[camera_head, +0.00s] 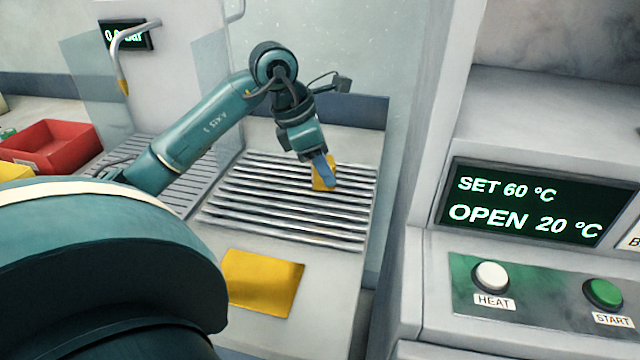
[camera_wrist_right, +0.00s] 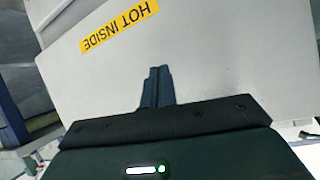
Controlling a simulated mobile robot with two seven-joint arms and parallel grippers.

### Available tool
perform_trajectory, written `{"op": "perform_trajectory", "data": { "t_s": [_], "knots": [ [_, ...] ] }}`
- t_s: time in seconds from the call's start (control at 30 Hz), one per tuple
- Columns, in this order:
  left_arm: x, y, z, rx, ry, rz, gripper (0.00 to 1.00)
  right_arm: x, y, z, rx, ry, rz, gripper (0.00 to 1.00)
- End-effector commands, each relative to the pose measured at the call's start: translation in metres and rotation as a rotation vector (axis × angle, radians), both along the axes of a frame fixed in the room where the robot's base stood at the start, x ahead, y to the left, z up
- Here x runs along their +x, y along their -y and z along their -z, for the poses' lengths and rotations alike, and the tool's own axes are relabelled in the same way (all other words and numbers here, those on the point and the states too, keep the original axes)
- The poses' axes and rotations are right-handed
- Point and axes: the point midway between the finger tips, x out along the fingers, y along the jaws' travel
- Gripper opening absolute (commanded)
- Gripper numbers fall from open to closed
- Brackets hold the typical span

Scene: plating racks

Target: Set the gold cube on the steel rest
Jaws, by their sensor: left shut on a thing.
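The gold cube (camera_head: 317,181) is between the fingers of my left gripper (camera_head: 327,172), which is shut on it. The fingers hide part of the cube. The steel rest (camera_head: 270,212) is a rack of parallel metal bars. The cube is over the right, back part of these bars; I cannot tell whether it touches them. My right gripper (camera_wrist_right: 157,88) shows in the right wrist view with its fingers together and nothing seen between them.
A flat yellow plate (camera_head: 262,283) lies in front of the bars. A red bin (camera_head: 60,143) stands at the left. A grey machine with a display (camera_head: 522,203) and buttons stands at the right. My right gripper faces a pale panel with a HOT INSIDE label (camera_wrist_right: 120,25).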

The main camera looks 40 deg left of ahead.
Motion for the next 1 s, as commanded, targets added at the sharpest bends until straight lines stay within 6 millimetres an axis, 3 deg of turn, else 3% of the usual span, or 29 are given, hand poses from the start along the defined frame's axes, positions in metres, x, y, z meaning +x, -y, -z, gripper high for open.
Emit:
{"op": "perform_trajectory", "data": {
  "t_s": [0.4,0.8,0.83,1.0],
  "knots": [
    [0.000,0.000,0.048,-0.002,0.003,0.001,0.00,0.001,-0.001,-0.001,0.006,0.003,0.001,0.00],
    [0.001,0.000,0.054,0.000,0.005,0.001,0.00,0.002,0.000,0.002,0.010,0.007,0.003,0.00],
    [0.000,0.000,0.055,0.000,0.003,0.000,0.37,0.002,-0.001,0.002,0.012,0.007,0.004,0.00],
    [0.000,0.000,0.053,0.000,0.002,0.001,0.51,0.003,0.000,0.000,0.013,0.009,0.006,0.00]
  ]
}}
